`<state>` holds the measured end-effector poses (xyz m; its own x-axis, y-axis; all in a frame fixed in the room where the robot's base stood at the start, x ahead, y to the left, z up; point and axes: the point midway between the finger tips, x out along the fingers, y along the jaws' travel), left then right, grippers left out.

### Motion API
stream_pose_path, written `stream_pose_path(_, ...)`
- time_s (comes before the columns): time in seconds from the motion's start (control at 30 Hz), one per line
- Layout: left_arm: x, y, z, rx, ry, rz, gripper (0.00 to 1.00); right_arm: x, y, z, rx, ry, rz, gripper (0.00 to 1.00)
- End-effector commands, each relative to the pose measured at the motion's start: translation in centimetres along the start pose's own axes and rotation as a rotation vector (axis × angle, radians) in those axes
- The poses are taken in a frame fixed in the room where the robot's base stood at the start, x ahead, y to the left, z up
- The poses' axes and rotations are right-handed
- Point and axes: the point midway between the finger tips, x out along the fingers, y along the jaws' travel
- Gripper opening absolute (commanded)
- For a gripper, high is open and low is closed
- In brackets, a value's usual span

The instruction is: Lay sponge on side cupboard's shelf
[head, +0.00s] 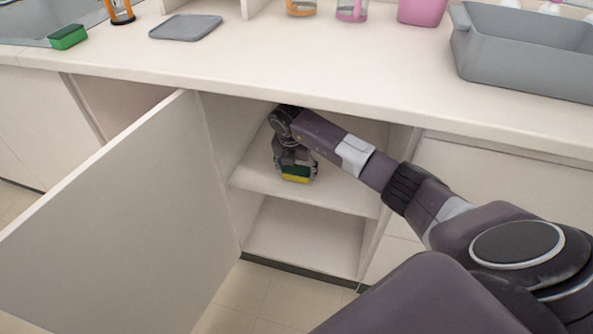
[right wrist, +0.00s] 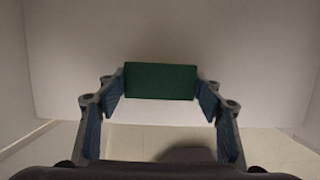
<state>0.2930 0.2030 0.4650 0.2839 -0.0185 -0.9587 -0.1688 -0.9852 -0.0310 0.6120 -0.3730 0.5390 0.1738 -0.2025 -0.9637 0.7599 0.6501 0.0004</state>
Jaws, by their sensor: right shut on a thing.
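My right gripper (head: 296,168) reaches into the open side cupboard, over its middle shelf (head: 345,194). It is shut on a sponge (head: 296,179) with a yellow layer and a green layer. In the right wrist view the sponge (right wrist: 160,82) shows its dark green face between the two blue-padded fingers, with the pale shelf behind it. The sponge is at or just above the shelf; I cannot tell whether it touches. My left gripper is not in view.
The cupboard door (head: 130,225) stands open on the left. The lower compartment (head: 305,238) is empty.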

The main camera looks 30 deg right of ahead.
Motion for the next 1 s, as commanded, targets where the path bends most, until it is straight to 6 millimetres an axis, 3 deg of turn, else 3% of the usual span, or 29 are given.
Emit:
stream_pose_path(0.17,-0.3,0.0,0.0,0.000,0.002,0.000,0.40,0.2,0.0,-0.1,0.000,0.000,0.000,0.47)
stream_pose_path(0.2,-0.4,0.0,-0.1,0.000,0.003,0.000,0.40,0.2,0.0,-0.1,0.000,0.000,0.000,0.63)
stream_pose_path(0.33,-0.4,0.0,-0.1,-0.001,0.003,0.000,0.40,0.2,0.0,-0.1,0.000,0.000,0.000,0.77)
stream_pose_path(0.77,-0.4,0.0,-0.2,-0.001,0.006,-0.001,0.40,-0.3,0.0,0.1,0.000,-0.001,0.001,0.78)
stream_pose_path(0.87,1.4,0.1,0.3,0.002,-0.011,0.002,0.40,-1.6,0.1,0.1,-0.001,-0.003,0.002,0.78)
stream_pose_path(1.0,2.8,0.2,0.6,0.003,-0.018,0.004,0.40,-2.1,0.0,-2.8,-0.006,0.001,0.001,0.78)
